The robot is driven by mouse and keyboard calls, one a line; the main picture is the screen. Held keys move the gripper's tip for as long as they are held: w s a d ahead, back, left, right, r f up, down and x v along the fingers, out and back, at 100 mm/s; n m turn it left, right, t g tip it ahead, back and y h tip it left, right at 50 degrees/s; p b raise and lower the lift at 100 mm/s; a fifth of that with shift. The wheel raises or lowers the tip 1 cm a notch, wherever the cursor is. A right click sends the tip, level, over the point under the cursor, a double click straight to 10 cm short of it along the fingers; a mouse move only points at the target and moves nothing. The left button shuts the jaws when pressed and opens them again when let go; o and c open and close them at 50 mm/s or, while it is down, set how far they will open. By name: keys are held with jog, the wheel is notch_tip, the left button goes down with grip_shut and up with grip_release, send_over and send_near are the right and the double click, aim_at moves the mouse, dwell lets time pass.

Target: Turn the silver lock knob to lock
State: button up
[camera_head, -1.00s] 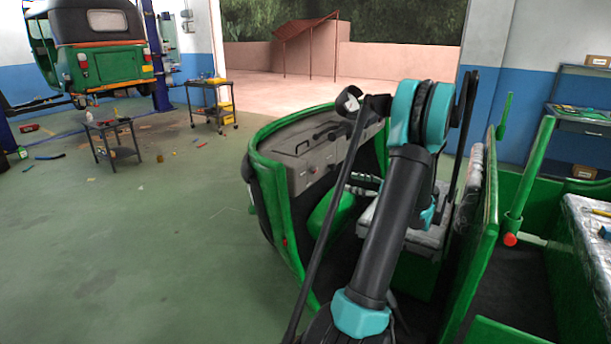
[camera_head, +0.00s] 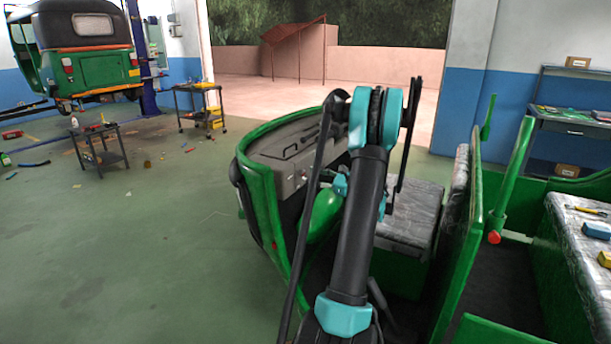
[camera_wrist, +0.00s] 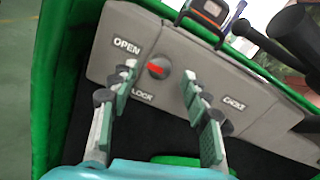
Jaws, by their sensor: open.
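The silver lock knob (camera_wrist: 158,68) is a round knob with a red bar across its face, set in a grey dashboard panel (camera_wrist: 118,40). The word OPEN is above and left of it, and LOCK is below and left, partly covered by a fingertip. My gripper (camera_wrist: 159,78) is open and empty, with one finger on each side of the knob in the picture. Gaps show between the fingertips and the knob; depth is hard to judge. In the head view my arm hides most of the gripper.
The green rickshaw body (camera_head: 262,200) surrounds the dashboard, with a silver seat (camera_head: 412,215) to the right. Dark handlebar parts (camera_wrist: 290,30) are at the wrist view's upper right. A workbench (camera_head: 575,122) stands at the far right.

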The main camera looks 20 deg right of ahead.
aim_at(304, 173)
jog(key=shift+x, duration=1.65)
grip_shut()
